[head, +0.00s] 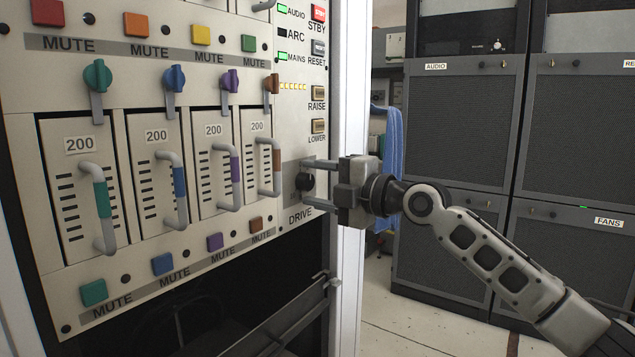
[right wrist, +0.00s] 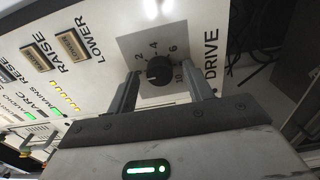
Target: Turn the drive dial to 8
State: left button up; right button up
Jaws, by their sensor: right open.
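The drive dial (head: 305,181) is a small black knob on a grey plate at the lower right of the rack's front panel, above the word DRIVE. In the right wrist view the dial (right wrist: 159,70) shows numbers around it, with 2, 4, 6 and 10 legible; its pointer setting is too small to read surely. My right gripper (head: 318,182) is open, with one finger above and one below the dial in the head view. In the right wrist view its fingers (right wrist: 165,92) stand on both sides of the dial, with gaps visible. My left gripper is not in view.
RAISE (head: 318,93) and LOWER (head: 318,126) buttons sit just above the dial. Modules with coloured handles (head: 230,178) stand to its left. A white rack edge (head: 350,80) is close behind my right gripper. Dark cabinets (head: 455,130) stand at the right.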

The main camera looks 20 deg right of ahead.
jog(key=c, duration=1)
jog(key=shift+o, duration=0.2)
jog(key=shift+m, duration=0.3)
